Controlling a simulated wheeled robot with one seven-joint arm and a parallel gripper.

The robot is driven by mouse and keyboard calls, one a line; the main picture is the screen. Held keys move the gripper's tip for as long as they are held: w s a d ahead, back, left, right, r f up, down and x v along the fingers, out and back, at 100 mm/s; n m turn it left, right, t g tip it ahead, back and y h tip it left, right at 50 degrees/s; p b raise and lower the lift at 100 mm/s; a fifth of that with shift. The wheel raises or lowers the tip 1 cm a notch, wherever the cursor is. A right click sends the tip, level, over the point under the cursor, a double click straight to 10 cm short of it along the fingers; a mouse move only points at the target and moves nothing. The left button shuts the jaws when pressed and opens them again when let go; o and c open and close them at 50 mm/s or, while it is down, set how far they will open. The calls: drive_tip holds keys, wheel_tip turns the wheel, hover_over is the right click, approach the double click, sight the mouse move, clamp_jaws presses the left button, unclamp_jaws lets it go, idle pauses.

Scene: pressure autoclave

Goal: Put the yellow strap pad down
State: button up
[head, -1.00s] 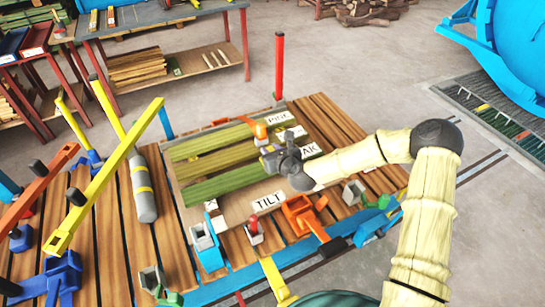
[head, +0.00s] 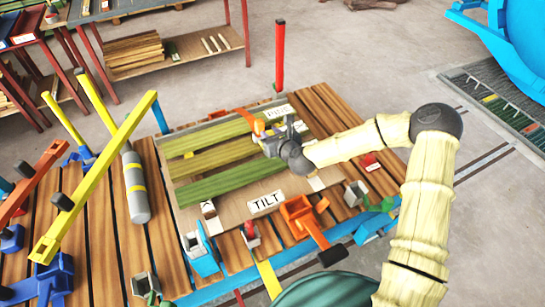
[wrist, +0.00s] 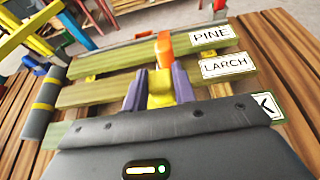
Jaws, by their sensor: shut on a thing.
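The yellow strap pad (wrist: 161,88) sits between the two purple fingers of my gripper (wrist: 160,92) in the wrist view. My gripper is shut on it, above the right part of the green planks. In the head view my gripper (head: 268,141) hides most of the pad. An orange piece (wrist: 164,48) stands just beyond the pad, near the far plank (wrist: 120,60) labelled PINE. The middle plank (head: 215,155) lies below that one, with the LARCH label (wrist: 224,65) at its right end. Whether the pad touches a plank I cannot tell.
The planks lie on a tray board (head: 225,215) with a TILT label. An orange clamp (head: 302,215) and a blue clamp (head: 199,252) stand along its near edge. A grey cylinder (head: 136,190) and a long yellow bar (head: 100,175) are at the left. A red post (head: 279,55) rises behind.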

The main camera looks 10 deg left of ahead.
drive_tip(key=f, duration=0.5)
drive_tip(key=shift+w+d+f, duration=0.15)
drive_tip(key=shift+w+d, duration=0.05)
drive_tip(key=shift+w, duration=0.05)
drive_tip(key=shift+f, duration=1.85)
drive_tip(key=shift+f, duration=0.1)
drive_tip(key=shift+f, duration=0.1)
drive_tip(key=o, duration=1)
